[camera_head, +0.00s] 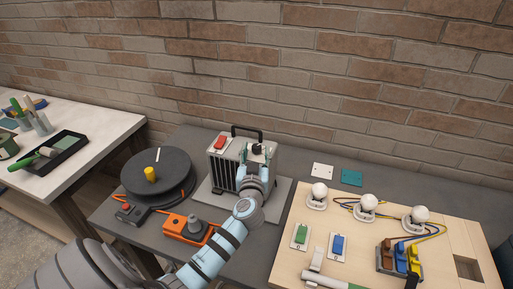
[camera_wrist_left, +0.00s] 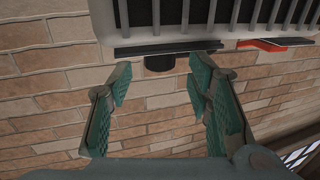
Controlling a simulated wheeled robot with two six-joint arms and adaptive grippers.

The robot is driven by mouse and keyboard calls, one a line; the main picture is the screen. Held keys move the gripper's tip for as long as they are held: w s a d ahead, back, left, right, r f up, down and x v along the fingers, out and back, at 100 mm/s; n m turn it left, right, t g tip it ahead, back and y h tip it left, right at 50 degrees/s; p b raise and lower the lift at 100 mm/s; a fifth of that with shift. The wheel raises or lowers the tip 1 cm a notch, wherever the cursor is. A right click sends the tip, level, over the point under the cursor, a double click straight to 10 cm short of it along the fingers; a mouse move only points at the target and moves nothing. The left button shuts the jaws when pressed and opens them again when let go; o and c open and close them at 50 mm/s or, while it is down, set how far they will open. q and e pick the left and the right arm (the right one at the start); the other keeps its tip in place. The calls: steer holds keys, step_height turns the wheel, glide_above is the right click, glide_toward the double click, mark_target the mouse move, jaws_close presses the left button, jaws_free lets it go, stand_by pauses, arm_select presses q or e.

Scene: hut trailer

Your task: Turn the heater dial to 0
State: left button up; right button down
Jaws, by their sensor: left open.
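The heater (camera_head: 224,171) is a grey box with dark front slats and a black carry handle, standing on the dark table. Its black dial (camera_head: 257,148) sits on the top panel, to the right of a red switch (camera_head: 221,143). My left gripper (camera_head: 257,153) is at the heater's top right, its fingers by the dial and partly covering it. In the left wrist view the dial (camera_wrist_left: 160,63) shows between and beyond the open teal-padded fingers (camera_wrist_left: 158,82), apart from them. The dial's markings cannot be read. My right gripper is not in view.
A black cable reel (camera_head: 165,178) and an orange device (camera_head: 184,231) stand left of the heater. A wooden board (camera_head: 360,237) with bulbs and switches lies to the right. A brick wall (camera_head: 300,70) rises behind. A pale side table (camera_head: 90,115) holds tools at the left.

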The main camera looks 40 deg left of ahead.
mark_target(256, 149)
arm_select(q)
steer(key=x, duration=0.3)
steer(key=shift+f, duration=0.2)
steer(key=shift+w+a+r+b, duration=0.1)
steer(key=shift+w+a+b, duration=0.05)
steer(key=shift+w+b, duration=0.15)
steer(key=shift+s+r, duration=0.1)
jaws_close()
